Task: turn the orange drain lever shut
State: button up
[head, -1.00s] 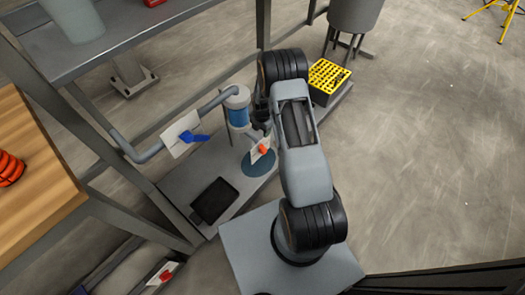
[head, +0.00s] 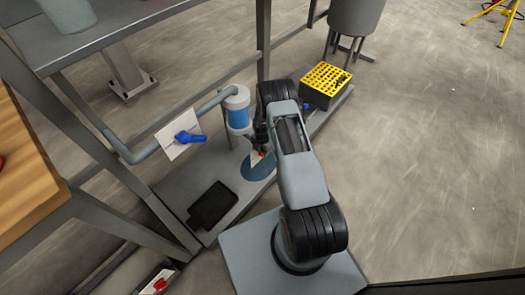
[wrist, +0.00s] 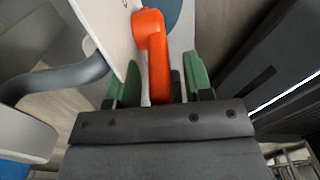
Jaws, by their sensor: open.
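The orange drain lever (wrist: 157,60) runs from a round hub at the top of the wrist view down between my gripper's two green fingers. My gripper (wrist: 155,88) is open, with one finger on each side of the lever. A narrow gap shows on the right; on the left the finger is close, and I cannot tell if it touches. A white plate (wrist: 105,25) stands just left of the lever. In the head view only a small orange part of the lever (head: 261,154) shows below my wrist, beside the blue and grey filter housing (head: 238,116).
A blue lever (head: 188,137) on a white plate sits on the grey pipe to the left. A black tray (head: 212,206) lies on the low platform, and a yellow-topped crate (head: 326,82) stands behind my arm. Frame posts stand at left; open floor lies right.

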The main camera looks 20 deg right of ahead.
jog(key=shift+c, duration=0.3)
grip_shut()
dwell(0.4)
